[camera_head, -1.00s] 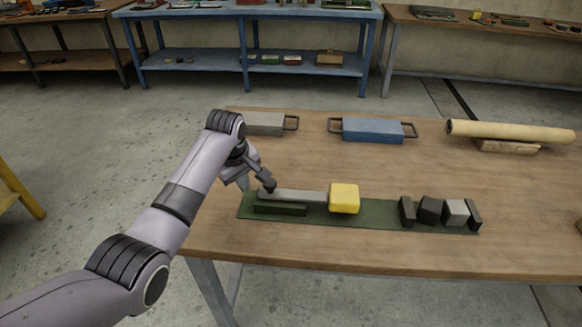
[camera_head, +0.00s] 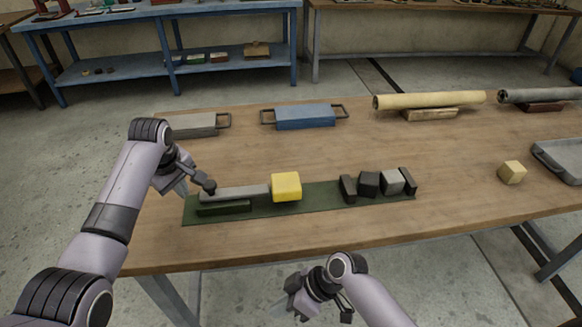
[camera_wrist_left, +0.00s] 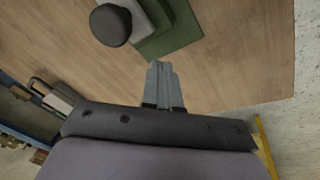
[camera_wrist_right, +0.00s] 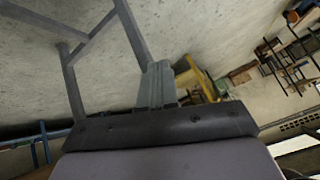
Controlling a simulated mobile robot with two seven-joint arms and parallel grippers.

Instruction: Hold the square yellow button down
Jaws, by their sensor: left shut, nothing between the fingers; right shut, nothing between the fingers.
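The square yellow button (camera_head: 286,187) is a rounded block on a dark green base plate (camera_head: 322,198) near the table's front edge. A grey bar (camera_head: 235,193) lies just left of it, with a dark green block (camera_head: 223,208) in front. My left gripper (camera_head: 179,188) is shut and empty, off the plate's left end and apart from the button. In the left wrist view, its fingers (camera_wrist_left: 160,68) are over bare wood, beside the green plate (camera_wrist_left: 172,35) and a dark round knob (camera_wrist_left: 110,25). My right gripper (camera_head: 278,308) is shut and empty, low in front of the table.
Dark and grey blocks (camera_head: 378,184) stand on the plate's right end. Behind are a grey handled block (camera_head: 194,125), a blue handled block (camera_head: 305,116) and rolls on supports (camera_head: 430,100). Mid-table is clear.

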